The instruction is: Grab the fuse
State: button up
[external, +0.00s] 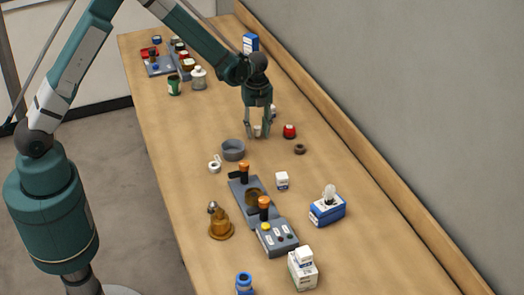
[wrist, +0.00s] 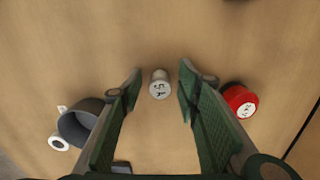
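The fuse appears to be the small white cylinder (wrist: 160,84) with dark "5A"-like lettering, on the wooden table. In the wrist view it lies between the tips of my gripper (wrist: 158,75), with a gap on each side. In the external view my gripper (external: 258,134) points down at the table around the small pale cylinder (external: 257,130), partly hidden by the fingers. The fingers are open, and no contact with the cylinder shows.
A red labelled object (wrist: 240,100) sits close right of the gripper, also in the external view (external: 289,131). A grey cup (wrist: 82,126) and white ring-like piece (wrist: 59,142) are to the left. A dark ring (external: 300,149) lies nearby. A control panel (external: 276,237) stands nearer the camera.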

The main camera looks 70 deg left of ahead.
aim_at(257, 127)
jog(key=shift+c, duration=0.6)
jog(key=c, duration=0.8)
jog(key=shift+o, duration=0.2)
jog(key=shift+r, duration=0.1)
jog(key=shift+r, duration=4.95)
